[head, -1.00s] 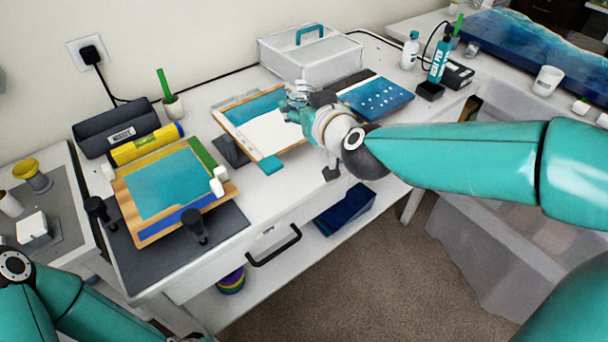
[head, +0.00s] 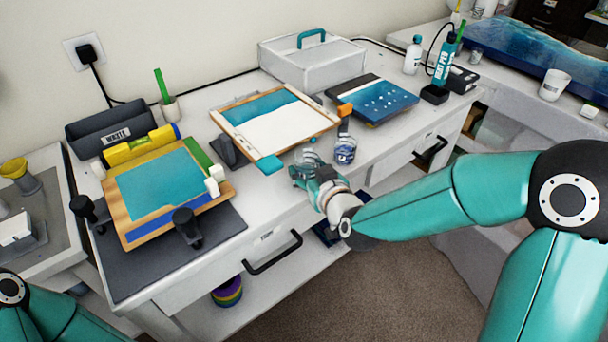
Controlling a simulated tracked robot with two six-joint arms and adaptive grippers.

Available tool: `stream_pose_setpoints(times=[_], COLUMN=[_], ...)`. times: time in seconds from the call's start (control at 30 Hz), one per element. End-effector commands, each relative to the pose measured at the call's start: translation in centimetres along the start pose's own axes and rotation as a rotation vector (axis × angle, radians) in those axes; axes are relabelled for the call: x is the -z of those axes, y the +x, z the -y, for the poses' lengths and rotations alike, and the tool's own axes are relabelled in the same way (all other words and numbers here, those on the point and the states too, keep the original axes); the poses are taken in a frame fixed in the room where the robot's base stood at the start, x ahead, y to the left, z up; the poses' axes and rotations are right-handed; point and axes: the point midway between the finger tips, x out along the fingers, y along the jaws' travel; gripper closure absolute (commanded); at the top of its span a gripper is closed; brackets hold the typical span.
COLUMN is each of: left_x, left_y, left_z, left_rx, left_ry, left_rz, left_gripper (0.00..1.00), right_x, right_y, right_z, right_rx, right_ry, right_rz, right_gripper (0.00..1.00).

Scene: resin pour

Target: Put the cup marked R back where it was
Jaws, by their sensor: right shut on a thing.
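My right gripper (head: 306,168) is shut at the front edge of the white table, on what looks like a clear cup (head: 308,155). The fingers cover much of this cup, and no letter on it can be read. A second clear cup (head: 345,152) with dark blue in it stands upright on the table just right of the gripper. A mark on it is too small to read. My left arm shows only at the lower left corner, and its gripper is out of view.
A framed white and blue board (head: 281,125) lies behind the gripper. An orange-topped clamp (head: 345,112) and a blue dotted panel (head: 384,101) are to the right. A drawer handle (head: 273,255) juts out at the front.

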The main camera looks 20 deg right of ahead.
Motion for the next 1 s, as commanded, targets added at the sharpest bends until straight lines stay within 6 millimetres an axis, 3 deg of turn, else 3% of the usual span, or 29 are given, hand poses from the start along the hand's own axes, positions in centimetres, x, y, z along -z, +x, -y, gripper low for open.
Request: stream_pose_setpoints(times=[0.4,0.43,0.57,1.0], left_x=[0.0,-0.01,0.0,0.01], left_y=[0.38,0.3,0.24,0.03], left_z=[0.14,0.11,0.09,0.0], left_rx=[0.0,0.0,0.0,0.0], left_ry=[0.0,0.0,0.0,0.0], left_rz=[0.0,0.0,0.0,0.0], left_gripper=[1.0,1.0,1.0,1.0], right_x=[-0.85,-0.79,-0.74,-0.48], right_y=[0.25,0.22,0.2,-0.02], right_z=[-0.02,-0.02,-0.02,0.03], right_rx=[0.0,0.0,0.0,0.001], right_ry=[0.001,0.001,0.001,0.0], right_rz=[-0.002,-0.001,-0.001,-0.001], right_gripper=[0.83,0.44,0.22,0.22])
